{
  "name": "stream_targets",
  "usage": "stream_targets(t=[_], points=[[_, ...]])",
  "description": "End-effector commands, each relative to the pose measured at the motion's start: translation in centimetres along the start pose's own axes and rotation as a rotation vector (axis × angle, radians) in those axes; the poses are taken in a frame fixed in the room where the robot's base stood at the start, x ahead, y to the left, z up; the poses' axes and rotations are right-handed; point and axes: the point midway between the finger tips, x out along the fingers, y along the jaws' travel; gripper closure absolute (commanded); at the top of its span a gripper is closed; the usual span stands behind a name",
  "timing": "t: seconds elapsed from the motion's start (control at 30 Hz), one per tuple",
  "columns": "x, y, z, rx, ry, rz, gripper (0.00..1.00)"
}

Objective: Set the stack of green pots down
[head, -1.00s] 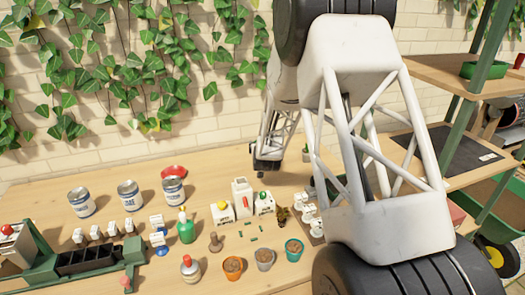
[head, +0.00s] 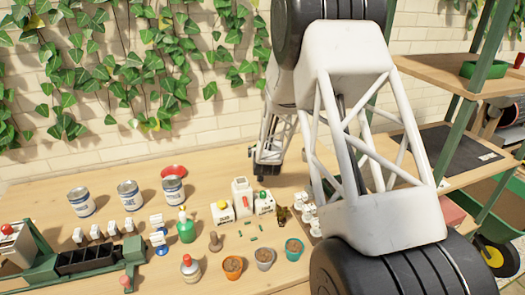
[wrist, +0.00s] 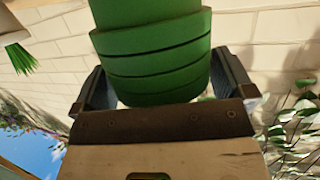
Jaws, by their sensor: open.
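The stack of green pots (wrist: 155,55) fills the upper middle of the wrist view, several nested rims showing one behind another. My gripper (wrist: 163,88) is open, with one dark finger on each side of the stack. The fingers stand close beside the pots; I cannot tell if either one touches. What the stack rests on is hidden. In the head view my gripper (head: 266,166) is small and dark, over the back of the bench near the wall. The stack cannot be made out there.
The wooden bench (head: 110,172) holds cans (head: 129,194), white bottles (head: 241,196), a green bottle (head: 186,229) and small filled pots (head: 233,267) left of my arm. A black seedling tray (head: 95,258) is at far left. A shelf unit (head: 440,75) stands at right. A spiky plant (wrist: 20,58) shows in the wrist view.

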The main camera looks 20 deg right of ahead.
Motion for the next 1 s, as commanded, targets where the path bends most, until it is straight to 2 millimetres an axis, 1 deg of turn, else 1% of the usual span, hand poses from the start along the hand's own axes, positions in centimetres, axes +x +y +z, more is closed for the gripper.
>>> stream_targets(t=[0.17, 0.37, 0.8, 1.0], points=[[-0.2, 0.0, -0.3, 0.0, 0.0, 0.0, 0.0], [-1.3, 0.0, -0.3, 0.0, 0.0, 0.0, 0.0], [-5.5, 0.0, -0.3, 0.0, 0.001, 0.0, 0.0], [-6.9, 0.0, -0.3, 0.0, 0.001, 0.0, 0.0]])
